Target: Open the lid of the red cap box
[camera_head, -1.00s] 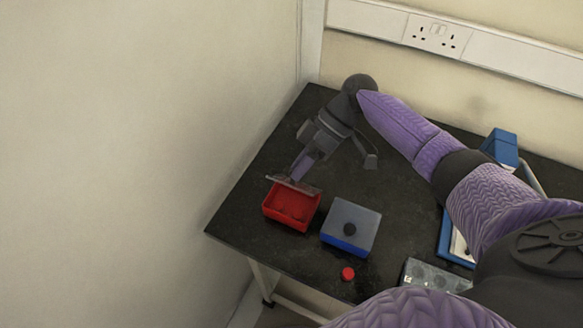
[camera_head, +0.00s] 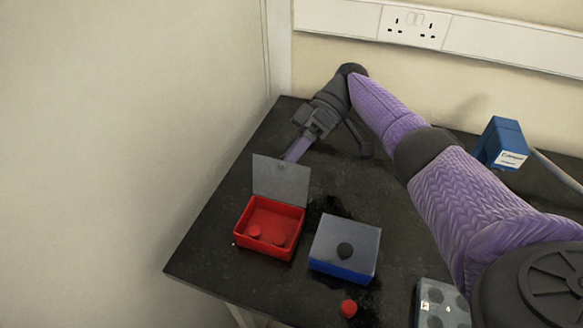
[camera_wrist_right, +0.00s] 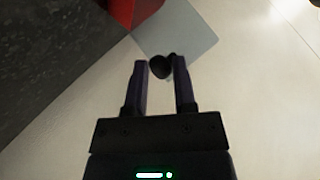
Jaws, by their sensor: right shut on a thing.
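The red cap box (camera_head: 241,229) stands on the dark table with its inside showing and two red caps (camera_head: 266,235) in it. Its grey translucent lid (camera_head: 281,180) stands raised at the back edge of the box. My right gripper (camera_head: 294,152) is behind the lid, its fingertips partly hidden by it. In the right wrist view, the fingers (camera_wrist_right: 161,70) are shut on the lid's black knob (camera_wrist_right: 159,67), and the lid (camera_wrist_right: 178,32) and part of the red box (camera_wrist_right: 122,10) show beyond. My left gripper is not in view.
A blue box with a grey lid and black knob (camera_head: 345,245) stands close to the right of the red box. A loose red cap (camera_head: 348,308) lies in front. A grey tray (camera_head: 441,303) and a blue block (camera_head: 502,143) are further right. A wall (camera_head: 130,120) borders the left.

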